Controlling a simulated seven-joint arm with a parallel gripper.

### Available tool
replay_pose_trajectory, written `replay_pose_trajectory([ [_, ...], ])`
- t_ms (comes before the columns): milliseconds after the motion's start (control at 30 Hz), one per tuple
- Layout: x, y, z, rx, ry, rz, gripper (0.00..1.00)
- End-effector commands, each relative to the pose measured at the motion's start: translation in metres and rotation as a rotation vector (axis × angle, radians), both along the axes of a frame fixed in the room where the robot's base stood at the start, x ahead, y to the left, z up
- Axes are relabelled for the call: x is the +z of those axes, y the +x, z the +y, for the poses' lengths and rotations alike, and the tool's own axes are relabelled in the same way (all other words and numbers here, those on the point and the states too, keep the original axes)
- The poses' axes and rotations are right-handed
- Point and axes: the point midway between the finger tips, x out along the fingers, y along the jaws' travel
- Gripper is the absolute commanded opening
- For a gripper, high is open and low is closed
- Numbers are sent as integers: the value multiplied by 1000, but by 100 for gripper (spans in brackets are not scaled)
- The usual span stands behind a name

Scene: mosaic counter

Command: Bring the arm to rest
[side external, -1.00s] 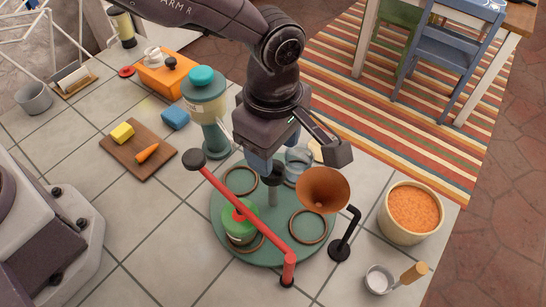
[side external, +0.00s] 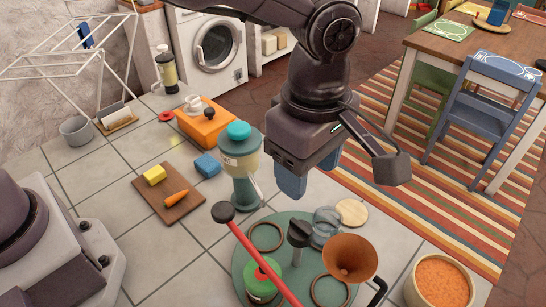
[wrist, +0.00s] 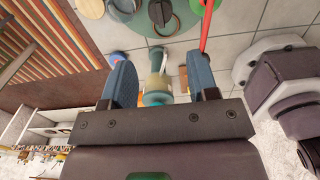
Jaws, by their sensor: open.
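My gripper (side external: 311,183) is raised above the far side of the round green turntable (side external: 242,267) in the side view, with its blue fingers pointing down. In the wrist view my gripper (wrist: 158,58) has its two blue fingers well apart, with nothing held between them. The teal-lidded dispenser (side external: 241,167) stands on the counter left of my gripper and apart from it. It also shows beyond the fingers in the wrist view (wrist: 157,88).
A cutting board (side external: 160,205), blue sponge (side external: 207,164) and orange box (side external: 205,128) lie left.

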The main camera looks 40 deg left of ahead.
Motion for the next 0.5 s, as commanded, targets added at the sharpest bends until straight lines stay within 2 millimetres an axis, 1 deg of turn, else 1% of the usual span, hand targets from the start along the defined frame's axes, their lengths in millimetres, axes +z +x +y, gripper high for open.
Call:
replay_pose_trajectory([
  [67, 0, 0, 0, -43, 0, -1, 54],
  [167, -2, 1, 1, -189, 4, -7, 54],
  [267, -13, -9, 10, -438, 28, 19, 54],
  [300, -13, -16, 14, -558, 25, 27, 54],
  [367, -8, -22, 27, -722, 10, 32, 54],
  [400, -3, -26, 38, -826, -4, 31, 54],
  [467, 6, -31, 56, -978, -29, 18, 54],
  [500, 12, -36, 70, -1078, -44, 4, 54],
])
